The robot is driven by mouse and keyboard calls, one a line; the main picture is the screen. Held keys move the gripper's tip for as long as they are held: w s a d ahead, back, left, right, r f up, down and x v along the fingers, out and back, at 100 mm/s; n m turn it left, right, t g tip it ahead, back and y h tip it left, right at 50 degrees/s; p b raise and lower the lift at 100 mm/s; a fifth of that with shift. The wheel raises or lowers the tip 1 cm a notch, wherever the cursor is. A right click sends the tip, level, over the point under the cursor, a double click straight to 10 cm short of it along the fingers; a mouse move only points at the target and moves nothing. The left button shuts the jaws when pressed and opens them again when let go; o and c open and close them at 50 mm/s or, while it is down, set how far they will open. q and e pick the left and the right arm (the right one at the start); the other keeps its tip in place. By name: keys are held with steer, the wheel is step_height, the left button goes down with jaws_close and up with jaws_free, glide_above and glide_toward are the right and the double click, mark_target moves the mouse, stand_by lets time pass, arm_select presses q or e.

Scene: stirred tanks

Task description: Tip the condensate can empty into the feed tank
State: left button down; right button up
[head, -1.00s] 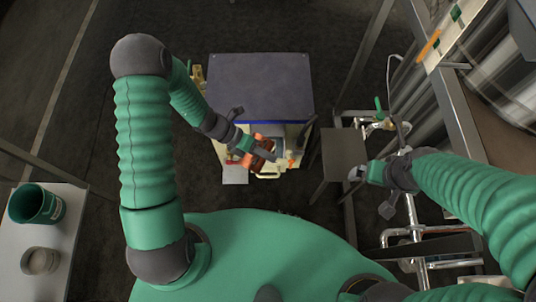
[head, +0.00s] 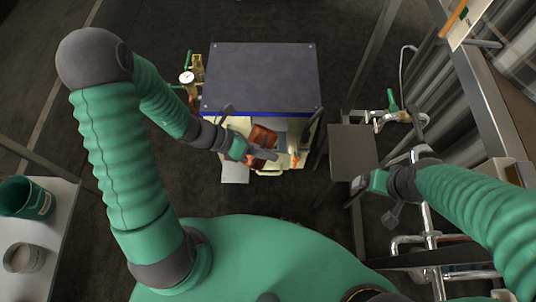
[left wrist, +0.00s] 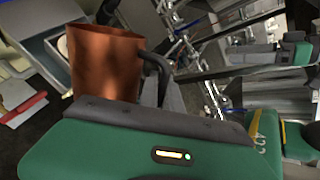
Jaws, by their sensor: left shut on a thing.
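The copper-coloured condensate can (head: 264,136) is at the front of a cream unit with a dark flat top (head: 262,78) and a blue front edge. I cannot tell for sure which part is the feed tank. My left gripper (head: 258,153) is shut on the can. In the left wrist view the can (left wrist: 104,65) shows its rim and dark side handle; its inside is hidden and its tilt is hard to judge. My right gripper (head: 367,186) is beside the pipework at right; its jaws are too small to read.
A red-orange lever (head: 295,159) is close right of the can. A dark plate (head: 352,152) and pipes with a green-handled valve (head: 392,103) stand at right. A white table (head: 52,235) at left bears a green pot (head: 24,197) and a grey cup (head: 24,257).

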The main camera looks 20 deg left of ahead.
arm_select(q)
steer(key=f+m+t+h+b, duration=0.1)
steer(key=m+t+b, duration=0.1)
steer(key=b, duration=0.4)
steer(key=f+m+t+h+b, duration=0.2)
steer(key=b, duration=0.5)
steer(key=f+m+t+h+b, duration=0.1)
steer(key=m+t+b, duration=0.1)
steer(key=b, duration=0.4)
steer(key=shift+w+a+f+h+b, duration=0.1)
steer(key=shift+w+f+h+b, duration=0.2)
steer(key=shift+h+b, duration=0.1)
stand_by(0.4)
